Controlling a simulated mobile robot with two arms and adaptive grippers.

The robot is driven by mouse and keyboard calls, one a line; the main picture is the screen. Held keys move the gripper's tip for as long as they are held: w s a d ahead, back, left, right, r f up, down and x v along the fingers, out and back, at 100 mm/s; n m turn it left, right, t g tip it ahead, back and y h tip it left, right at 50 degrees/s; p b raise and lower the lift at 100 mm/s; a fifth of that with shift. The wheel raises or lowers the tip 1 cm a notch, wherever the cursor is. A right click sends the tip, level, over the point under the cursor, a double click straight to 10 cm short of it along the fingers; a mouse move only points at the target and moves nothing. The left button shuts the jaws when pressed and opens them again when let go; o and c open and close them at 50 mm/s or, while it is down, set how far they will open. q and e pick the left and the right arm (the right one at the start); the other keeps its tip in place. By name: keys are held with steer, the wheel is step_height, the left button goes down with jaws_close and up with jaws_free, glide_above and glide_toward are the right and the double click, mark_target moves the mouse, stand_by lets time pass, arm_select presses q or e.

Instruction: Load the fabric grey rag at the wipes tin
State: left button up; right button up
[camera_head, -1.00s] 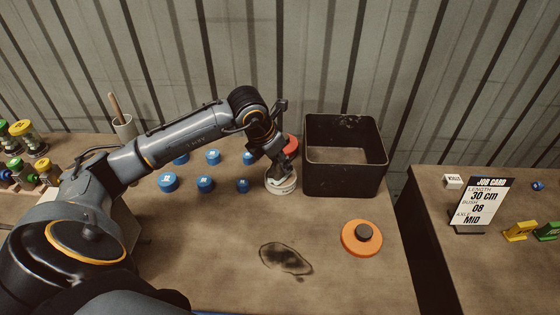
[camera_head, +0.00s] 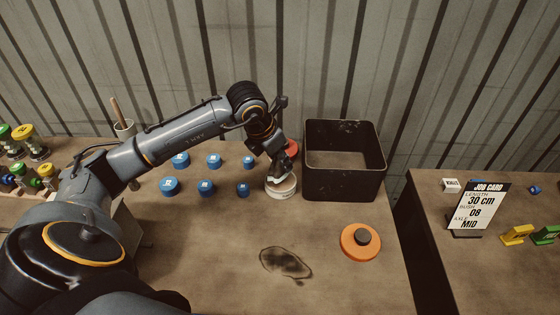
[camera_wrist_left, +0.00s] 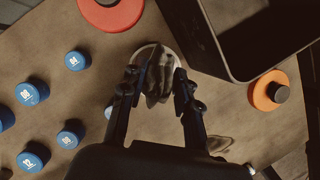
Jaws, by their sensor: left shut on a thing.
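The wipes tin (camera_head: 283,191) is a low, round, pale container on the bench, left of the black bin. My left gripper (camera_head: 279,171) is directly over it, pointing down. In the left wrist view, my left gripper (camera_wrist_left: 157,88) is shut on the grey rag (camera_wrist_left: 156,80), which is bunched between the two fingers. The rag (camera_head: 278,179) shows as a light patch at the tin's top. The pale tin rim (camera_wrist_left: 143,56) shows around the rag. I cannot tell how far the rag sits inside the tin. My right gripper is not in view.
The tall black bin (camera_head: 345,184) stands close right of the tin. A red round thing (camera_head: 292,147) is behind it. Several blue caps (camera_head: 205,188) lie left. An orange disc with a dark knob (camera_head: 361,242) and a dark stain (camera_head: 285,262) are in front.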

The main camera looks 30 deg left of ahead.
arm_select(q)
steer(key=shift+r+p, duration=1)
steer(key=shift+r, duration=1.2)
steer(key=shift+f, duration=0.1)
